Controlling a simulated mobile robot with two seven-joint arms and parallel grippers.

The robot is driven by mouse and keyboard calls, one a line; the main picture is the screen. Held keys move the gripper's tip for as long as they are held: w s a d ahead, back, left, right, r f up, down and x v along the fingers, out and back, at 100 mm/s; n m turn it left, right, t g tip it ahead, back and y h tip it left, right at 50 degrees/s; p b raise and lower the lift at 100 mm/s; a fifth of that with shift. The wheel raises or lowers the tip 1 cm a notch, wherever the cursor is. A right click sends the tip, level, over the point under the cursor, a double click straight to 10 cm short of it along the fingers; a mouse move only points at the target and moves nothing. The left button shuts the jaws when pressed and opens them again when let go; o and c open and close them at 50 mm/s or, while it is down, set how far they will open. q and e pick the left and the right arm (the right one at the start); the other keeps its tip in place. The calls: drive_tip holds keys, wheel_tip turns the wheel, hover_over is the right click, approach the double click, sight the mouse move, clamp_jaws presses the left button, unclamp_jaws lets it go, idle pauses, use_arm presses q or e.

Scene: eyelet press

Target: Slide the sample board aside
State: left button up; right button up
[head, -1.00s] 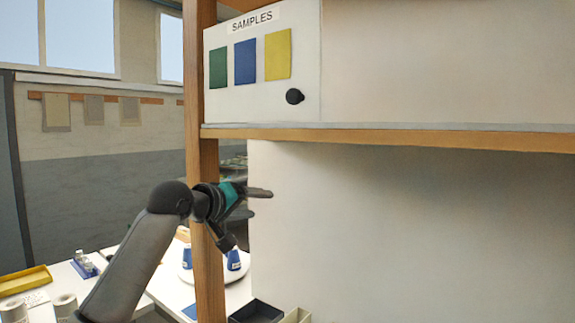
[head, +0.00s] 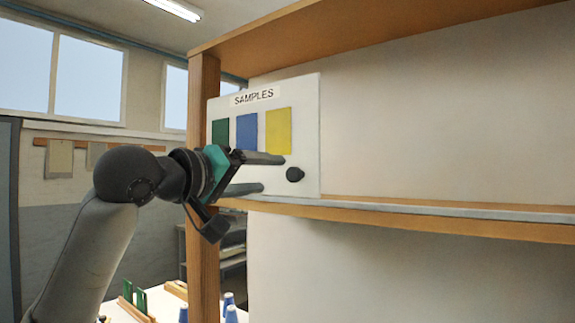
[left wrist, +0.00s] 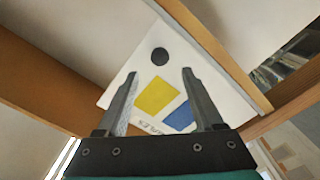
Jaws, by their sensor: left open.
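The sample board (head: 308,130) is a white panel labelled SAMPLES with green, blue and yellow swatches and a round black knob (head: 295,174) at its lower right. It stands upright on the wooden shelf, at the shelf's left end. My left gripper (head: 273,174) is open and empty in front of the board, its fingers pointing right, just left of the knob. In the left wrist view the board (left wrist: 204,72) lies beyond the fingers, and the knob (left wrist: 159,56) shows past the open fingertips, between them and apart from them. My right gripper is not in view.
The shelf edge (head: 420,222) runs right from the wooden post (head: 203,260). The shelf to the right of the board is clear. Blue cups (head: 229,308) and green pieces (head: 140,300) stand on a white table below at the left.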

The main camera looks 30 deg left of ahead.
sight(291, 174)
use_arm(q)
drive_tip(key=w, duration=0.2)
drive_tip(key=w+p, duration=0.1)
drive_tip(key=w, duration=0.3)
drive_tip(key=shift+w+d+r+p, duration=0.1)
drive_tip(key=shift+d+p, duration=0.15)
drive_tip(key=shift+p, duration=0.1)
drive_tip(key=shift+w, duration=0.65)
drive_tip(key=shift+c, duration=0.4)
clamp_jaws()
